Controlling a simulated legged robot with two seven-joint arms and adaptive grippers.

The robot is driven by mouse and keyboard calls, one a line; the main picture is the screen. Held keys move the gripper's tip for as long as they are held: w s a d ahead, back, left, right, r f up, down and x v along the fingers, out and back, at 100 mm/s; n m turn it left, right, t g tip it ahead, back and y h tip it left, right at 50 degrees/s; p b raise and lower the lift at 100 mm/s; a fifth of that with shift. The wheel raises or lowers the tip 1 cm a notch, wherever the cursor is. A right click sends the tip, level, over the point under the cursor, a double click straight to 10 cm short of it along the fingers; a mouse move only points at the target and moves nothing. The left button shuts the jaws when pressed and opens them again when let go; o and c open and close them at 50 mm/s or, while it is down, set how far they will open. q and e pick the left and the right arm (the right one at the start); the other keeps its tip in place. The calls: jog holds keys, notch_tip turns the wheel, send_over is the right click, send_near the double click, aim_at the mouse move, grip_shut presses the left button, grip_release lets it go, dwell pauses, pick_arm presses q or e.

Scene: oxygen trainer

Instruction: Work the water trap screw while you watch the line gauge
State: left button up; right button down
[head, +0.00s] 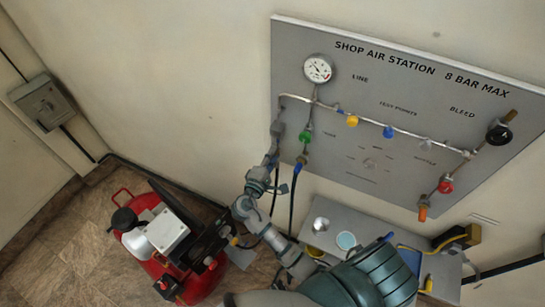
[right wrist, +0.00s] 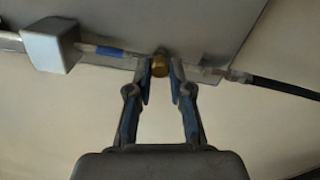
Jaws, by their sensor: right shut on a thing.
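The line gauge (head: 318,69) is a round white dial with a dark needle and a red mark, at the upper left of the grey board (head: 400,75). My right gripper (head: 272,160) is at the board's left edge, just below the grey fitting (head: 277,130) on the pipe's left end. In the right wrist view, my right gripper's fingers (right wrist: 161,76) are closed around a small brass screw (right wrist: 160,66) below the board edge. In the head view the screw is hidden by the gripper. My left gripper is not in view.
A green valve (head: 305,136) hangs close to the right of my gripper, with dark hoses below. A black bleed knob (head: 499,134) and red valve (head: 445,185) are at right. A red compressor (head: 165,250) stands on the floor. A grey shelf (head: 370,228) holds cups.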

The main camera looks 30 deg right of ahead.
jog(key=shift+s+f, duration=0.15)
jog(key=shift+f, duration=0.2)
jog(key=c, duration=1.2)
grip_release()
jog(key=shift+o, duration=0.7)
jog(key=shift+r, duration=0.2)
jog(key=shift+a, duration=0.1)
jog(key=v, duration=1.2)
